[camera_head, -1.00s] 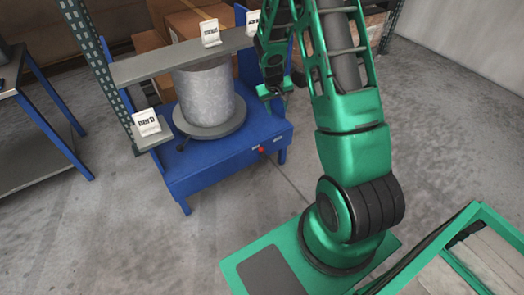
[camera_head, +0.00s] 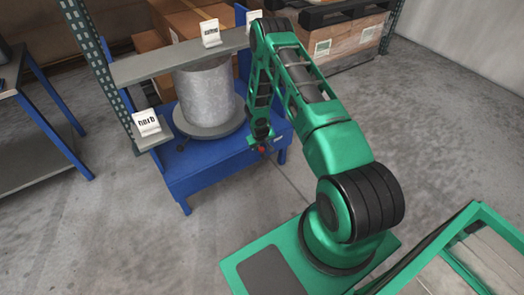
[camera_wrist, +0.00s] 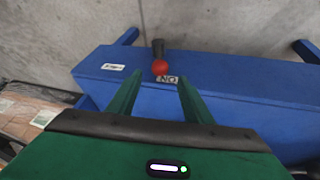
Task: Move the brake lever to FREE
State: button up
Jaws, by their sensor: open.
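The brake lever's red ball knob (camera_wrist: 160,67) shows in the wrist view, with a short dark piece (camera_wrist: 158,46) just behind it. It is on the blue frame (camera_wrist: 235,75). A white label reading ON, upside down (camera_wrist: 168,79), is right beside the knob. A second white label (camera_wrist: 113,67) lies further left, too small to read. My gripper (camera_wrist: 160,83) is open, its two green fingers pointing toward the knob, one to each side and apart from it. In the head view the red knob (camera_head: 262,149) shows just below my gripper (camera_head: 261,137).
A grey metal drum (camera_head: 206,95) stands on a round grey plate (camera_head: 209,128) on the blue frame, left of my gripper. Cardboard boxes (camera_head: 148,52) stand at the back. The floor in front is clear.

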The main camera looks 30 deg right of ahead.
aim_at(261, 148)
jog(key=x, duration=0.8)
jog(key=shift+f, duration=0.35)
grip_shut()
jog(key=shift+w+d, duration=0.1)
jog(key=shift+d, duration=0.25)
jog(key=shift+a, duration=0.25)
